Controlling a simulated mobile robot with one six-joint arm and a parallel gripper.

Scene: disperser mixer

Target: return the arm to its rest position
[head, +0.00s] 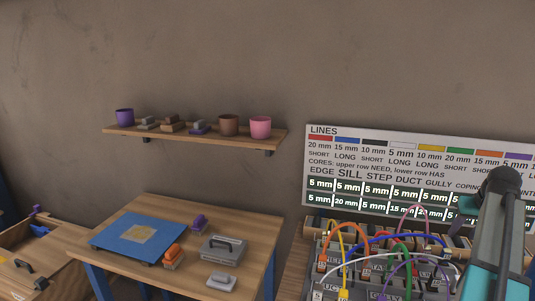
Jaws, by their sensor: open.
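My arm (497,240) rises at the right edge of the head view, with teal and grey links and a dark rounded joint at the top. It stands in front of the right part of the lines board (420,150) and beside a panel with coloured cables. A small teal part shows just left of the dark joint. I cannot make out my gripper or its fingertips.
A wooden table (180,212) holds a blue mat (115,232), an orange-topped block (173,257), a purple block (199,222) and grey cases. A wall shelf (180,134) carries pots and blocks. The cable panel (325,293) has several looping cables close to my arm.

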